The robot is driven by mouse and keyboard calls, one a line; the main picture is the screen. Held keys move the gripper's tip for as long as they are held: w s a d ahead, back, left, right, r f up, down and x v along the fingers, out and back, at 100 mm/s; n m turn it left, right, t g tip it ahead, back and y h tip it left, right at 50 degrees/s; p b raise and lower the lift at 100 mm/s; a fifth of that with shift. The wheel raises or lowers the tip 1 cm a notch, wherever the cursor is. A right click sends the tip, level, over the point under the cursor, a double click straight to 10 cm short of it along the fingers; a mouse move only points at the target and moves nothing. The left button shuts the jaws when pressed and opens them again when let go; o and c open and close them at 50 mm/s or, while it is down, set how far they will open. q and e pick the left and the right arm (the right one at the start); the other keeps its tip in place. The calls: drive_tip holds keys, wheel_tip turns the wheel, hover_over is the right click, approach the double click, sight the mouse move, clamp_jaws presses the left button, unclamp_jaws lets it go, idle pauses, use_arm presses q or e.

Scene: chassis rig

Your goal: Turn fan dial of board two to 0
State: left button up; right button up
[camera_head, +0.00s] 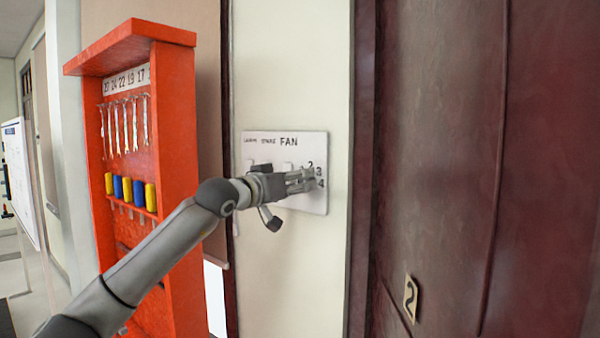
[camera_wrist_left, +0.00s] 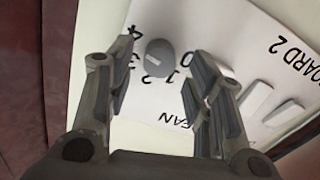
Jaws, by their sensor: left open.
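The white board (camera_head: 262,141) on the wall carries the word FAN and dial numbers. In the left wrist view the board (camera_wrist_left: 225,30) is upside down and reads BOARD 2. The grey round fan dial (camera_wrist_left: 158,57) has a short white mark, with the numbers 0 to 4 around it; I cannot tell exactly which number the mark points at. My left gripper (camera_head: 303,181) is at the board and hides the dial in the head view. In the left wrist view its open fingers (camera_wrist_left: 162,62) stand on either side of the dial, apart from it. My right gripper is not in view.
White switches (camera_wrist_left: 257,97) sit beside the dial on the board. A red tool rack (camera_head: 175,120) with hanging wrenches stands left of the board, close to my left arm. A dark red door or panel (camera_head: 440,130) with a number 2 plate (camera_head: 410,297) is at the right.

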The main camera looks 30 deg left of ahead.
use_arm(q)
drive_tip(key=shift+w+d, duration=0.1)
drive_tip(key=shift+w, duration=0.45)
drive_tip(key=c, duration=1)
drive_tip(key=shift+c, duration=0.2)
